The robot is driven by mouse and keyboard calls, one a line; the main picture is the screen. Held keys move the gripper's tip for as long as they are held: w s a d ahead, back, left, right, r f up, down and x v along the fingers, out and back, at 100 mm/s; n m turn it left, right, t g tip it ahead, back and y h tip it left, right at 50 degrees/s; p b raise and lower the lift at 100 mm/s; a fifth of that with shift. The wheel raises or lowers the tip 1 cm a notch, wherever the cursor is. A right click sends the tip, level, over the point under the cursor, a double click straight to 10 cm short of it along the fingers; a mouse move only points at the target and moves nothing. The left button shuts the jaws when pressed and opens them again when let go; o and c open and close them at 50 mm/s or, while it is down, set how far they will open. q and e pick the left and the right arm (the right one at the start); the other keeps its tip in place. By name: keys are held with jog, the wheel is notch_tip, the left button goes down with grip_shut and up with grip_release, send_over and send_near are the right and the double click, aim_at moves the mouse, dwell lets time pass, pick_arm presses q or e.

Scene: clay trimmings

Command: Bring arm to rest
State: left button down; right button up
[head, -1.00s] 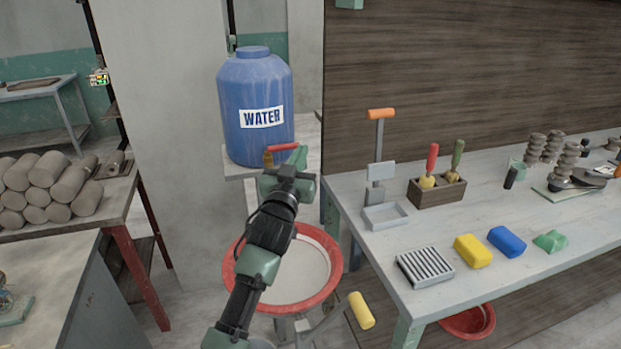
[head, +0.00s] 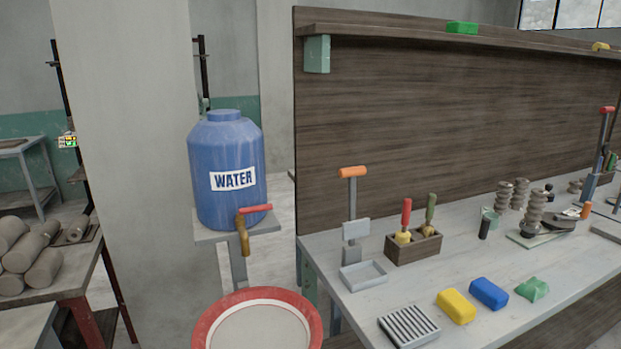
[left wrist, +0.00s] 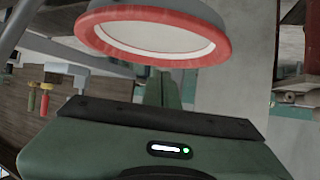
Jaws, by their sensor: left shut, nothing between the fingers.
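My left gripper (left wrist: 162,88) shows only in the left wrist view, where its green fingers are together with nothing between them. Its dark green housing with a small lit indicator fills the bottom of that view. The arm is out of the head view. A red-rimmed basin (head: 203,326) stands at the bottom of the head view; its red rim (left wrist: 150,57) also shows at the top of the left wrist view, beyond the fingers. My right gripper is in neither view.
A blue water barrel (head: 225,150) with a red-handled tap (head: 244,232) stands on a shelf behind the basin. The workbench (head: 395,292) at right bears a wooden tool holder (head: 413,250), a yellow block (head: 456,307) and a blue block (head: 489,293). Clay logs (head: 28,258) lie at left.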

pick_arm(q)
jog(key=s+a+f+m+g, duration=0.1)
jog(key=s+a+f+g, duration=0.2)
jog(key=s, duration=0.6)
jog(key=s+f+g, duration=0.3)
jog(key=s+f, duration=0.2)
jog(key=s, duration=0.5)
jog(key=s+a+f+m+g, duration=0.1)
jog(key=s+a+f+g, duration=0.15)
jog(key=s, duration=0.65)
notch_tip(320, 180, down, 28)
jog(key=s+g, duration=0.2)
jog(key=s+a+f, duration=0.2)
jog(key=s+f, duration=1.2)
jog(key=s, duration=0.2)
jog(key=shift+f+g, duration=0.25)
jog(key=shift+g, duration=0.2)
jog(key=shift+s, duration=0.1)
